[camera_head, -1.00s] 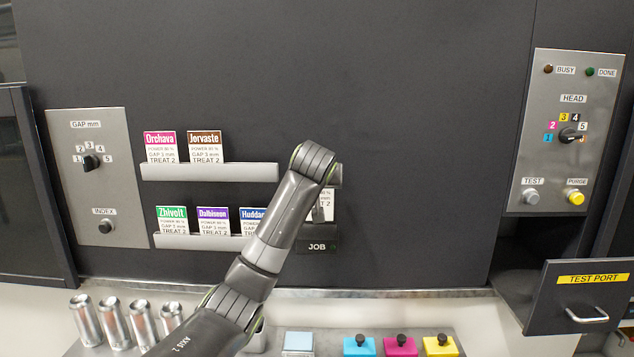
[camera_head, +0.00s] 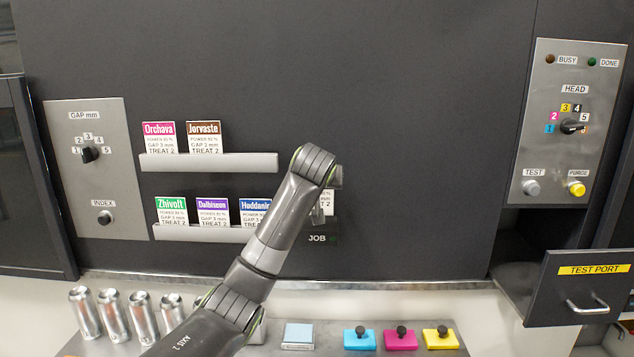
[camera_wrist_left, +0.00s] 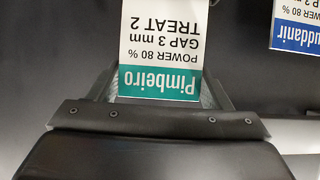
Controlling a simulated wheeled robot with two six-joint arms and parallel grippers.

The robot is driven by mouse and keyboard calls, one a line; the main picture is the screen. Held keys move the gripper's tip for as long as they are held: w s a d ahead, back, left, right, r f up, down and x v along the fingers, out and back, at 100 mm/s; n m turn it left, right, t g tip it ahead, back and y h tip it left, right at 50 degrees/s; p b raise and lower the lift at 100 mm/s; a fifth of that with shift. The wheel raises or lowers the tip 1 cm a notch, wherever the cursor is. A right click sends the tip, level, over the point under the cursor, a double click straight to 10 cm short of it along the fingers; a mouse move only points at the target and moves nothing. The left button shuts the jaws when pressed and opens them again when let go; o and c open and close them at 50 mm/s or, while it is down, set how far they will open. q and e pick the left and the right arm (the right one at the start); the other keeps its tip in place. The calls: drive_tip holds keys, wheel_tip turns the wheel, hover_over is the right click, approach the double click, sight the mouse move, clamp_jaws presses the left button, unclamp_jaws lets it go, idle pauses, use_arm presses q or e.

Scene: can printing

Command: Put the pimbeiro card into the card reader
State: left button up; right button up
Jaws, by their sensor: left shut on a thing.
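The Pimbeiro card (camera_wrist_left: 160,50), white with a teal name band, shows upside down in the left wrist view, between the fingers of my left gripper (camera_wrist_left: 160,88). The gripper is shut on it. In the head view a strip of the card (camera_head: 328,202) shows beside my left arm, just above the card reader (camera_head: 318,239), a dark block marked JOB with a small green mark. My arm hides most of the card and gripper there. The card looks upright at the reader; I cannot tell how deep it sits. My right gripper is not in view.
Orchava (camera_head: 159,138) and Jorvaste (camera_head: 205,138) cards stand on the upper rack (camera_head: 215,163). Zhivolt, Dalbiseon and Huddanir (camera_head: 255,212) cards stand on the lower rack, left of the reader. Cans (camera_head: 115,315) and coloured blocks (camera_head: 400,338) stand below.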

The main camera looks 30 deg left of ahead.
use_arm(q)
drive_tip(key=shift+f+b, duration=0.4)
drive_tip(key=shift+f, duration=0.6)
drive_tip(key=o, duration=1)
drive_tip(key=shift+o, duration=0.2)
drive_tip(key=shift+r, duration=0.1)
